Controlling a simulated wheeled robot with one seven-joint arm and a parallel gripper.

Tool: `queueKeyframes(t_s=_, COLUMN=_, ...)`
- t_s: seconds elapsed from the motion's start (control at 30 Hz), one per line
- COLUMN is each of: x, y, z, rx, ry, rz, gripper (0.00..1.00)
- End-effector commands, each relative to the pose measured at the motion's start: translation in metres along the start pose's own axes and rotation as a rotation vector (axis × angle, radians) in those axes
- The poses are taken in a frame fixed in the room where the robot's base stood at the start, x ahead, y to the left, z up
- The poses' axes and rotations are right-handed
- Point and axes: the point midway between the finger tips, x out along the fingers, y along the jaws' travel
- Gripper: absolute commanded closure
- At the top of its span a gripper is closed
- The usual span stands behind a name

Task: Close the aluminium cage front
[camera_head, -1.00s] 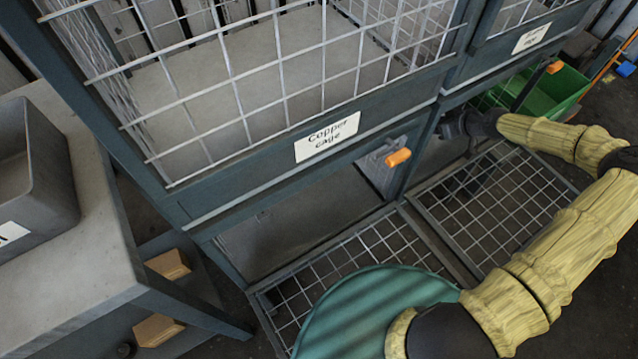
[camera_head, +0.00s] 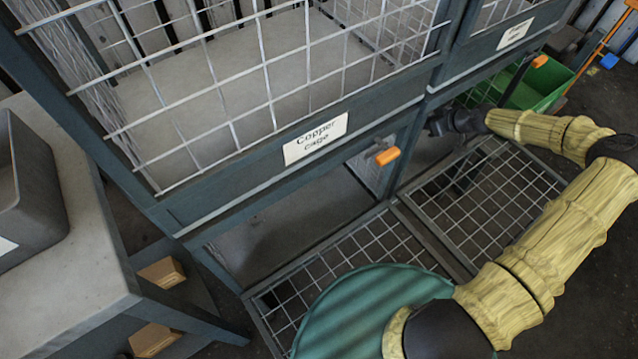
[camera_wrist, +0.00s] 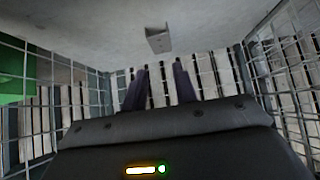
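No label for the aluminium cage is readable. Two mesh fronts lie folded down flat at low level: a left panel (camera_head: 365,250) and a right panel (camera_head: 490,195). My gripper (camera_head: 440,124) is in the head view above the inner end of the right panel, by the frame post, and its fingertips are hard to make out there. In the wrist view my gripper (camera_wrist: 160,88) has two dark fingers apart with nothing between them. Mesh walls stand on both sides of it, and a small metal bracket (camera_wrist: 158,40) is on the pale surface beyond the fingers.
The upper cage labelled "Copper cage" (camera_head: 316,139) has its mesh front upright. Orange tabs (camera_head: 387,157) sit on the frame. A green crate (camera_head: 545,85) is at the right. A table (camera_head: 95,240) with a grey bin (camera_head: 35,195) stands left. Dark floor is open at right.

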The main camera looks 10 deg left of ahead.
Motion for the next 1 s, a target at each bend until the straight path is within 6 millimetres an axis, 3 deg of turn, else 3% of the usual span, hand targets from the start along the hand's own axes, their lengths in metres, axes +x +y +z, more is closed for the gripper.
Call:
queueKeyframes(t_s=0.03, x=-0.002, y=0.001, z=0.000, rx=0.000, ry=-0.013, rz=0.008, gripper=0.81)
queueKeyframes(t_s=0.13, x=-0.009, y=0.004, z=0.005, rx=0.014, ry=-0.052, rz=0.033, gripper=1.00)
queueKeyframes(t_s=0.27, x=-0.027, y=0.013, z=0.011, rx=0.047, ry=-0.122, rz=0.093, gripper=1.00)
queueKeyframes(t_s=0.53, x=-0.090, y=0.029, z=0.009, rx=0.118, ry=-0.245, rz=0.252, gripper=1.00)
queueKeyframes(t_s=0.77, x=-0.151, y=0.016, z=-0.009, rx=0.154, ry=-0.322, rz=0.357, gripper=1.00)
queueKeyframes(t_s=1.0, x=-0.217, y=-0.013, z=-0.027, rx=0.203, ry=-0.376, rz=0.448, gripper=1.00)
